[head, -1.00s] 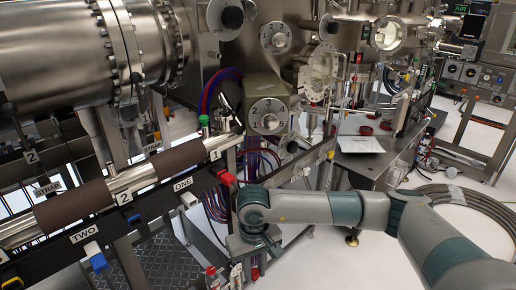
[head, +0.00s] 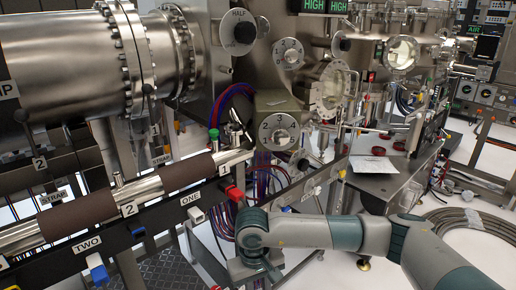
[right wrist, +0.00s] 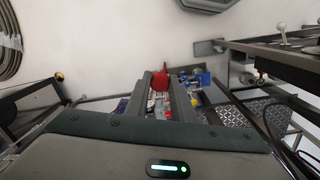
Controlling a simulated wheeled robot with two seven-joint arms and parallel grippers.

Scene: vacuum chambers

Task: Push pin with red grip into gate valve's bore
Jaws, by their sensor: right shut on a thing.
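My right arm (head: 320,232) comes in from the right in the head view, and its hand points down near the bottom edge. The fingers there are out of sight or too small to make out. In the right wrist view, my right gripper (right wrist: 162,96) is shut on a red piece (right wrist: 160,82), which looks like the red grip of the pin. The pin's shaft is hidden. I cannot tell for sure which part is the gate valve; a boxy housing with a numbered dial (head: 278,127) stands beyond my wrist. I see no bore. My left gripper is not in view.
A steel table (head: 385,180) stands to the right. Coiled hoses (head: 470,235) lie on the floor.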

